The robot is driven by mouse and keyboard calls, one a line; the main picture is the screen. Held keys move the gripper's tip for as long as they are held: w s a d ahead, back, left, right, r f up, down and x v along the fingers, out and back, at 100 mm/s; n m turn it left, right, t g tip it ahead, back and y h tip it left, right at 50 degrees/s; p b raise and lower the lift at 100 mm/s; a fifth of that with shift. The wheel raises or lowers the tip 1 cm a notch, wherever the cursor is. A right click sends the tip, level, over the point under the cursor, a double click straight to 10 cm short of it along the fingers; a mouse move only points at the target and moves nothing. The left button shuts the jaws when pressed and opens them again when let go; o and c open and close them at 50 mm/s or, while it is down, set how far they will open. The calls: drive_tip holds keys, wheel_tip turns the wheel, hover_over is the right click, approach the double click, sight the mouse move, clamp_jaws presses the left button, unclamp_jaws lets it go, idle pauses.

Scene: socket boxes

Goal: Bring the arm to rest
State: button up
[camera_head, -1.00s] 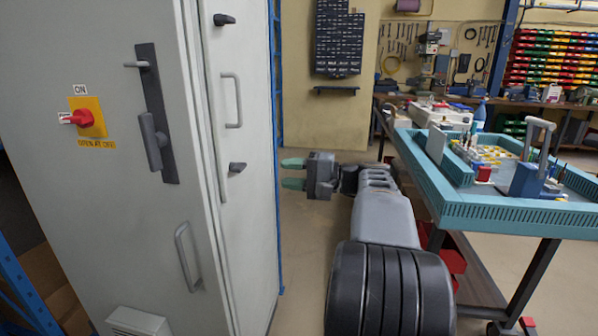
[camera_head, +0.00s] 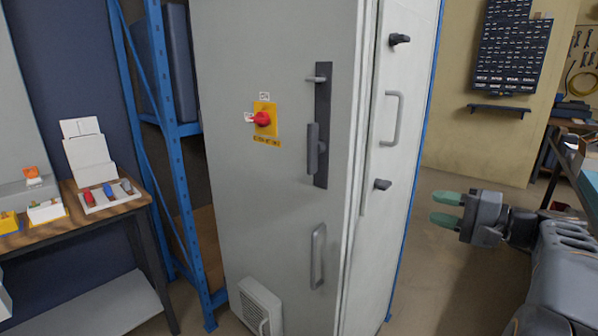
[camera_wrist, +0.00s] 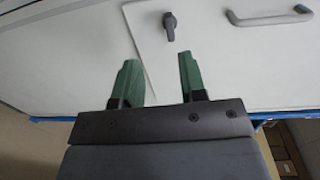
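My gripper (camera_head: 447,209) has two green fingers and shows at the right of the head view, to the right of the tall grey cabinet (camera_head: 265,200). The fingers are apart with nothing between them. My arm reaches in from the lower right, bent, with the fingers pointing left toward the cabinet's side. In the wrist view the open fingers (camera_wrist: 157,82) stand before the white cabinet side, with a dark latch (camera_wrist: 170,25) and a grey handle (camera_wrist: 268,17) beyond them. I see no contact with the cabinet.
The cabinet front has a red rotary switch (camera_head: 262,119) on a yellow plate and a dark lever handle (camera_head: 318,140). A blue rack (camera_head: 170,130) and a wooden bench (camera_head: 100,215) with small boxes stand left. Open floor lies around the gripper. A black wall panel (camera_head: 510,45) hangs behind.

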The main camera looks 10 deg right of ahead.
drive_tip(key=s+a+r+n+g+h+p, duration=0.1)
drive_tip(key=s+a+g+h+p, duration=0.1)
drive_tip(key=a+g+p, duration=0.35)
drive_tip(key=s+a+r+n+g+h+p, duration=0.1)
drive_tip(key=a+n+g+h+p, duration=0.1)
drive_tip(key=a+p, duration=0.6)
drive_tip(key=s+a+r+n+g+h+p, duration=0.1)
drive_tip(key=s+a+n+h+p, duration=0.3)
drive_tip(key=p, duration=0.8)
drive_tip(key=s+r+n+h, duration=0.1)
drive_tip(key=s+n+h, duration=0.1)
drive_tip(key=s+h, duration=0.2)
drive_tip(key=shift+s+r+n, duration=0.2)
drive_tip(key=shift+s+n, duration=0.1)
drive_tip(key=shift+s, duration=0.1)
drive_tip(key=shift+o, duration=0.4)
drive_tip(key=shift+a, duration=0.15)
